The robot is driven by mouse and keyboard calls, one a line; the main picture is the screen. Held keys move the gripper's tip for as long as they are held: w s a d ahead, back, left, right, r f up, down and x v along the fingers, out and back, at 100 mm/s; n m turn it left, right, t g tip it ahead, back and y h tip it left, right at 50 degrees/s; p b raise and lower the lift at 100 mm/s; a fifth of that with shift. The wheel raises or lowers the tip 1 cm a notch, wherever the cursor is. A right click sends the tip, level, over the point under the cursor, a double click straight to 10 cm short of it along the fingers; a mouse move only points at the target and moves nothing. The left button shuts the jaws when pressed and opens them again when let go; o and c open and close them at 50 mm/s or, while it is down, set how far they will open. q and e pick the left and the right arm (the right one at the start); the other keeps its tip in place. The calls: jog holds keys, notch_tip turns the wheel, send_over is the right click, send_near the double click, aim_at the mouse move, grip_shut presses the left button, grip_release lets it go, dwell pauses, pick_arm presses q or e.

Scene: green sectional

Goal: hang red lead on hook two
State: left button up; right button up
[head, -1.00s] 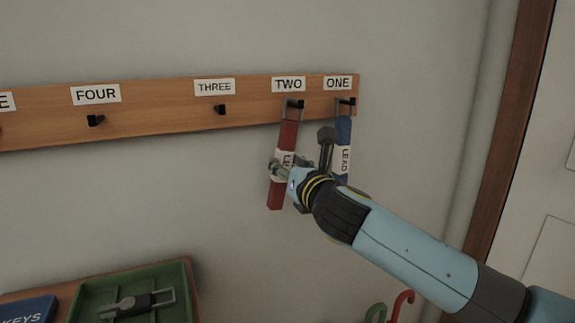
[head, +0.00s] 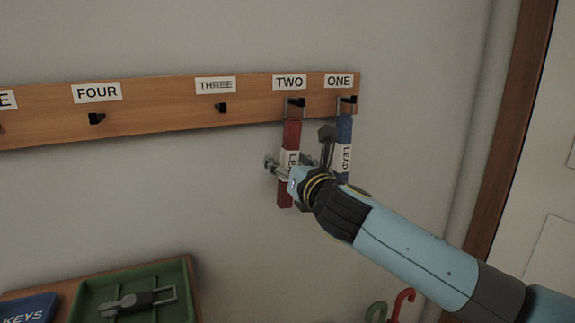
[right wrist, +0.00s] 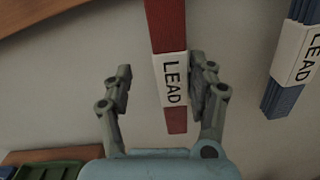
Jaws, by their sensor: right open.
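The red lead (head: 291,136) hangs by its metal loop from hook two (head: 296,102), under the TWO label, close to vertical. Its white LEAD band shows in the right wrist view (right wrist: 171,79). My right gripper (head: 296,152) is open around the lower part of the red lead. In the right wrist view its fingers (right wrist: 157,76) stand apart, the left one clear of the lead and the right one close beside the band; whether that one touches I cannot tell. My left gripper is not in view.
A blue lead (head: 344,131) hangs on hook one, just right of my right gripper. Hooks three (head: 221,107) and four (head: 96,118) are empty. A green tray (head: 190,290) with a grey-black item stands lower left. A door frame (head: 520,120) is at right.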

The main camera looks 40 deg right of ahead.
jog(key=shift+s, duration=0.1)
jog(key=v, duration=1.2)
notch_tip(320, 180, down, 19)
jog(key=d+m+g+b, duration=0.2)
jog(key=m+g+b, duration=0.1)
jog(key=g, duration=0.1)
jog(key=s+a+f+m+g+y+b, duration=0.1)
jog(key=s+f+m+g, duration=0.3)
jog(key=f, duration=0.9)
jog(key=s+f+m+g+y+b, duration=0.15)
jog(key=s+f+m, duration=0.4)
jog(key=f, duration=0.75)
jog(key=s+a+f+m+g, duration=0.2)
jog(key=s+f+m, duration=0.3)
jog(key=s, duration=0.5)
jog(key=s+a+f+m+g+y, duration=0.1)
jog(key=s+a+f+m+g, duration=0.1)
jog(key=s+f+m, duration=0.4)
jog(key=s+a+f+m+g+y+b, duration=0.1)
jog(key=s+a+f+m+g, duration=0.2)
jog(key=s, duration=1)
notch_tip(320, 180, down, 5)
jog(key=m, duration=0.3)
jog(key=shift+s, duration=0.4)
